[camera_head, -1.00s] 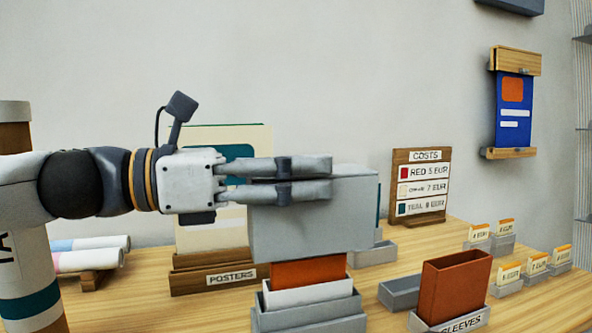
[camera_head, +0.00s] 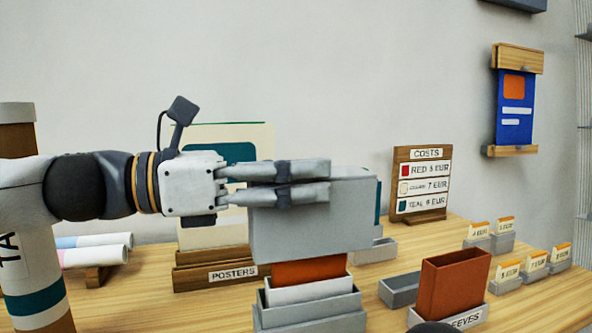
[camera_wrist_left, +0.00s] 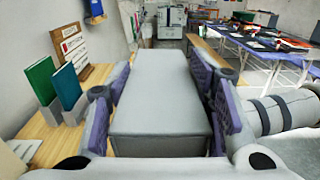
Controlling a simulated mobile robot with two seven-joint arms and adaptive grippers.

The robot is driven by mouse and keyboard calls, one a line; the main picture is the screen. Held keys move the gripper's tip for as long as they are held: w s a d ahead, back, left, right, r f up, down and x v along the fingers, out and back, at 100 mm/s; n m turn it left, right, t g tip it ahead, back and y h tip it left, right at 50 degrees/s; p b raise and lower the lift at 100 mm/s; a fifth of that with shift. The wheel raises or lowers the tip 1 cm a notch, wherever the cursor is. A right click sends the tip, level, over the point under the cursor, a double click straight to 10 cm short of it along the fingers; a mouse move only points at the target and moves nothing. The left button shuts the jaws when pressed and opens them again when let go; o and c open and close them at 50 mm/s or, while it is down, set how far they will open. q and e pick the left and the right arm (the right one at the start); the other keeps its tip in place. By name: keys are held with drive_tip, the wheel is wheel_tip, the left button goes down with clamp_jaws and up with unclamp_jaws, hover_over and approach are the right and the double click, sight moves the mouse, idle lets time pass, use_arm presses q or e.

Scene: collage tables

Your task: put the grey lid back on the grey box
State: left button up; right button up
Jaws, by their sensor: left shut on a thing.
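My left gripper (camera_head: 328,181) comes in from the left and is shut on the grey lid (camera_head: 310,228), a deep plain cover held about level. The lid also fills the middle of the left wrist view (camera_wrist_left: 163,95), between the purple finger pads. Below it in the head view stands the grey box (camera_head: 310,318), with a white layer (camera_head: 310,290) and an orange-red part (camera_head: 308,271) rising from it. The lid is over the orange-red part and hides its top; I cannot tell whether they touch. A gap separates lid and grey box. My right gripper is not seen.
A POSTERS holder (camera_head: 215,276) stands behind left. A COSTS board (camera_head: 421,183) stands behind right. An orange-red sleeve box (camera_head: 452,285) and an empty grey tray (camera_head: 400,290) stand right of the grey box. Small card holders (camera_head: 510,285) sit farther right.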

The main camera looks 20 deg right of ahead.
sight(295, 211)
use_arm(q)
drive_tip(key=shift+f+b, duration=0.3)
drive_tip(key=shift+f, duration=1.5)
drive_tip(key=shift+s+f, duration=0.1)
drive_tip(key=shift+f, duration=0.25)
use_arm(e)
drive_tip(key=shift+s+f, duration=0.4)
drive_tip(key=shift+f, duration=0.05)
